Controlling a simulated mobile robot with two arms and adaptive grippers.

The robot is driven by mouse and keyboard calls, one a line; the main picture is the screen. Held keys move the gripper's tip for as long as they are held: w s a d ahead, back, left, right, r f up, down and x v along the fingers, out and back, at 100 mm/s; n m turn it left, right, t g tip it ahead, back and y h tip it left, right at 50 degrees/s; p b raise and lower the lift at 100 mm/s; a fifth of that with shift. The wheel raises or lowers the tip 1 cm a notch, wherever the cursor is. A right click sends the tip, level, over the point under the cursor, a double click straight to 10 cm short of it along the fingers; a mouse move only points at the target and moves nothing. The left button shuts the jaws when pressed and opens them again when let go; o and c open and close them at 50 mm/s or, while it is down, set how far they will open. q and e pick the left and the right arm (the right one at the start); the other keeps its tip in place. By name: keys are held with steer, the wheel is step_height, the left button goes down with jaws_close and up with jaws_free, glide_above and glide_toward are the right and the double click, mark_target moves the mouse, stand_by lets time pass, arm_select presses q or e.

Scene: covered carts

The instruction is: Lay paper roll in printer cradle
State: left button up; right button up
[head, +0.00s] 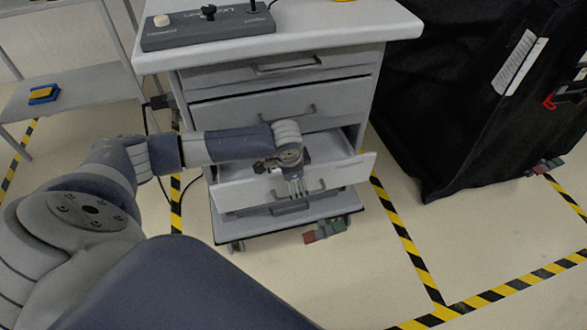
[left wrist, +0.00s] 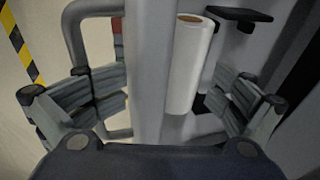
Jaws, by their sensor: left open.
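A white paper roll (left wrist: 190,65) with a brown core shows in the left wrist view, just right of a grey drawer front's top edge (left wrist: 150,75). Black bracket-like parts (left wrist: 238,16) are beside the roll's upper end, and more black shows near its lower end. I cannot tell whether these are the printer cradle or whether the roll rests in them. My left gripper (head: 295,187) is open over the front of the pulled-out drawer (head: 345,174); its fingers (left wrist: 150,100) are spread either side of the drawer front and roll. My right gripper is not in view.
The drawer cart (head: 372,70) has a control box (head: 205,27) on top. A black-covered cart (head: 440,110) stands to the right. A grey shelf (head: 75,88) holding a blue and yellow item (head: 43,94) is at left. Floor with striped tape (head: 405,235) is open in front.

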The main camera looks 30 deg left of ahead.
arm_select(q)
steer(key=shift+s+d, duration=0.1)
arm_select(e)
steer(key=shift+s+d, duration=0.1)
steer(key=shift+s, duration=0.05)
